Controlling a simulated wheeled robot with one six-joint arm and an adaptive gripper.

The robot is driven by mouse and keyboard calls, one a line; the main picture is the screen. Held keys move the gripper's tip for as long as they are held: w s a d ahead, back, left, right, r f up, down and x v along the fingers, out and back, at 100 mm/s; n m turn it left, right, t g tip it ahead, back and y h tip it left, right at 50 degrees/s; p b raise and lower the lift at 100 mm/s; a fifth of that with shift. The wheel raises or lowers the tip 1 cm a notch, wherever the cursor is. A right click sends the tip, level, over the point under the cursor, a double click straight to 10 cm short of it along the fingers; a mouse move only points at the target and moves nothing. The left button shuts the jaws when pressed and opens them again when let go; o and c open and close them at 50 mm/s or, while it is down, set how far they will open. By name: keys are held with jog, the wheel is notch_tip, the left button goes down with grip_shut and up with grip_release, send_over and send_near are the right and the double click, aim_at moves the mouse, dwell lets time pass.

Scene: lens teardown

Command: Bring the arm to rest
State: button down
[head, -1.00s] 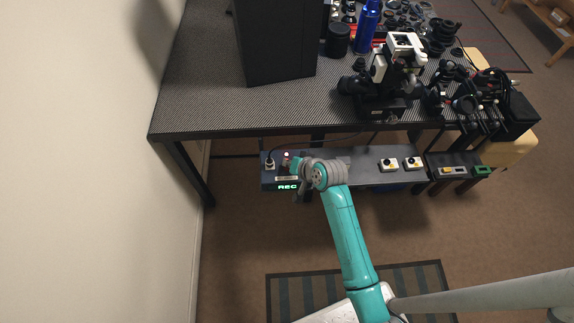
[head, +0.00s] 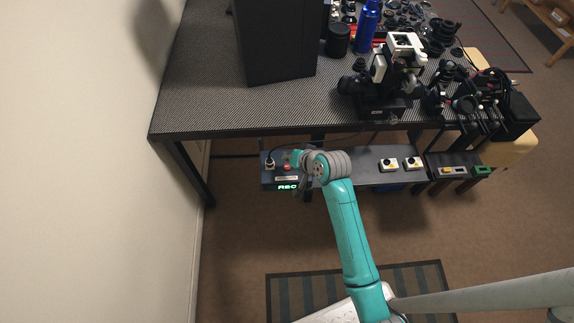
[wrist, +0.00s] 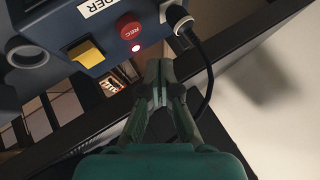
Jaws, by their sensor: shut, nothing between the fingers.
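My gripper (wrist: 158,83) is shut and empty in the wrist view, its fingertips together in front of a blue recorder box (wrist: 75,20). The box has a red REC button (wrist: 130,29), a lit indicator (wrist: 136,48) and a yellow switch (wrist: 86,53). In the head view the same box (head: 268,181) stands at the left end of the low shelf, with a green REC display (head: 287,187). My arm reaches from the bottom of the picture to the box, and its wrist hides part of it. The fingertips are hard to make out there.
A carpeted bench (head: 200,110) stands above the shelf (head: 365,168). It carries a black case (head: 275,45), a blue bottle (head: 367,25) and a microscope (head: 385,85). Two white button boxes (head: 389,165) sit on the shelf. A black cable (wrist: 208,75) runs beside my gripper.

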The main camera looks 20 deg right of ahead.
notch_tip(320, 180, up, 4)
jog(key=shift+f, duration=0.1)
dwell(0.4)
jog(key=s+f+n+t+h, duration=0.1)
jog(key=s+f, duration=0.1)
jog(key=s, duration=0.9)
jog(key=s+f+t+h, duration=0.1)
jog(key=s+f+t, duration=0.15)
jog(key=s, duration=0.95)
jog(key=s+r+n+t, duration=0.1)
jog(key=s+r+n, duration=0.1)
jog(key=s+r, duration=0.5)
jog(key=s+r+n+t, duration=0.1)
jog(key=s+r+n, duration=0.1)
jog(key=s+r, duration=0.5)
jog(key=s, duration=0.5)
jog(key=shift+s+a+r+h, duration=0.15)
jog(key=shift+s+r+h, duration=0.2)
jog(key=shift+h, duration=0.05)
jog(key=shift+t, duration=0.25)
